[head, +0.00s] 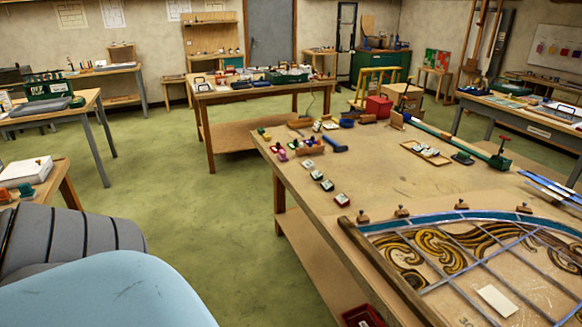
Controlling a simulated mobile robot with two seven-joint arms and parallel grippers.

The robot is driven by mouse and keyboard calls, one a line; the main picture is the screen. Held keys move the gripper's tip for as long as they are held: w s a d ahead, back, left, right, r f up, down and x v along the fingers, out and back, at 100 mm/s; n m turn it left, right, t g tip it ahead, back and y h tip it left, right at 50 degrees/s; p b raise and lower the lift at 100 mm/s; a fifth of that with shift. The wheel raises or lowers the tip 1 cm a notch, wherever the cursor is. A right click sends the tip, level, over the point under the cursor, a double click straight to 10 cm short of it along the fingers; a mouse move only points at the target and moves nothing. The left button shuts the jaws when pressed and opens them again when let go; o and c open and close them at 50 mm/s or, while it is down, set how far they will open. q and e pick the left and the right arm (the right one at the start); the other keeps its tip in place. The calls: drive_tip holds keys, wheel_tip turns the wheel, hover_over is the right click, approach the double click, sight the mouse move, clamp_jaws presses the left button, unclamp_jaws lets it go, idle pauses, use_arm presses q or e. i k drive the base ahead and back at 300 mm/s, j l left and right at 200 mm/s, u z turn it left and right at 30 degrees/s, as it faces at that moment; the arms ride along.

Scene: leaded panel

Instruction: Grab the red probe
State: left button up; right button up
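I cannot clearly make out a red probe in the head view. Small red items show on the large workbench (400,181): a small red-and-white piece (342,199) near its left edge, and a red upright handle (504,141) at the end of a long green bar (455,139). They are too small to tell whether either is a probe. Neither of my grippers is in view.
A leaded glass panel (470,250) with brown swirls lies at the workbench's near right. A second table (225,97) stands behind, with a red box (379,106) to its right. Green floor (200,220) lies open to the left of the workbench.

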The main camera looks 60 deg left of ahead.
sight(342, 199)
drive_tip(key=u, duration=1.45)
